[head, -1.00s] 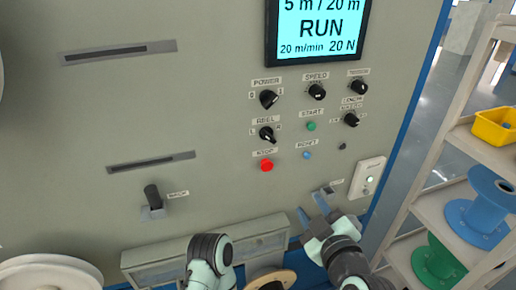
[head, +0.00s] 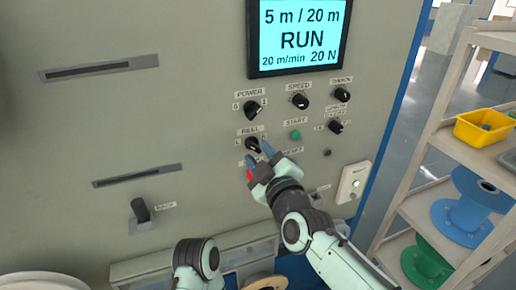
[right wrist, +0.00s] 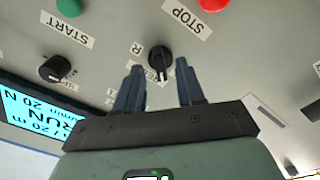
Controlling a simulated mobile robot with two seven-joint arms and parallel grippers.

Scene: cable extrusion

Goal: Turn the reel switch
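The reel switch is a black rotary knob (head: 252,144) with L and R marks, under the REEL label on the grey panel. My right gripper (head: 257,153) is in front of it, its blue fingers spread. In the right wrist view the knob (right wrist: 160,59) lies between the two open fingertips (right wrist: 159,74), with a gap on each side. I cannot tell whether the tips are level with the knob. The gripper hides most of the red stop button in the head view; it shows clear in the right wrist view (right wrist: 213,4). My left gripper is out of view.
Close by are the power knob (head: 253,110), the speed knob (head: 299,101) and the green start button (head: 295,135). A screen (head: 297,38) above reads RUN. A shelf (head: 405,205) with a yellow bin (head: 484,129) and a blue spool (head: 467,207) stands at the right.

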